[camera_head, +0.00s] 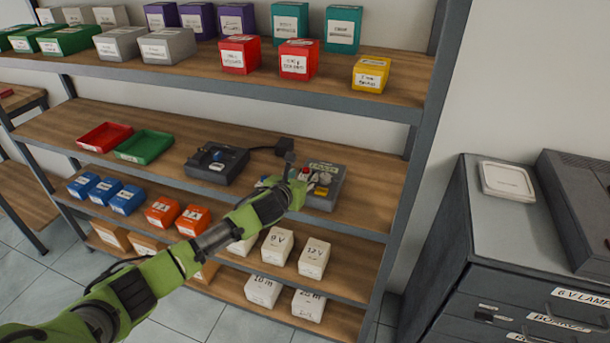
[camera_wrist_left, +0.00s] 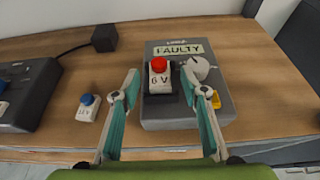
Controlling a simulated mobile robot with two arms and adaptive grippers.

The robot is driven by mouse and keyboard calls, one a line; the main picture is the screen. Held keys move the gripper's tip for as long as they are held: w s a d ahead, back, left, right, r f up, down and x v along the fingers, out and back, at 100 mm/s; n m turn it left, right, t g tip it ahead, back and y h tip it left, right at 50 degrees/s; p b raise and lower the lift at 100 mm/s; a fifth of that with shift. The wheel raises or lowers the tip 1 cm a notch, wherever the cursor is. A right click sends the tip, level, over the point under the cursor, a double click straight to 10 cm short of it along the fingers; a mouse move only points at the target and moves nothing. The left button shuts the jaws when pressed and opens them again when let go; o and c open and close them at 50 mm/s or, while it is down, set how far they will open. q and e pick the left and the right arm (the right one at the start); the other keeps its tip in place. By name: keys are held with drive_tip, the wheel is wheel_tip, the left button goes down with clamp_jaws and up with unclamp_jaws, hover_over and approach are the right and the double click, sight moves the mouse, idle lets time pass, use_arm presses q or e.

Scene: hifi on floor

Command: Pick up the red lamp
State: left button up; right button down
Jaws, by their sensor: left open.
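The red lamp (camera_wrist_left: 158,66) has a round red top on a white base marked "6 V". My right gripper is in neither view.
A white round piece (camera_wrist_left: 198,68) and a yellow piece (camera_wrist_left: 213,98) lie right of the lamp. A blue-topped lamp (camera_wrist_left: 88,105) stands left of the box. A dark device (camera_head: 216,164) with a cable sits farther left. The upper shelf (camera_head: 330,88) overhangs.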

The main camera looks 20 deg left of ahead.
use_arm(q)
drive_tip(key=c, duration=1.1)
drive_tip(key=shift+r, duration=0.15)
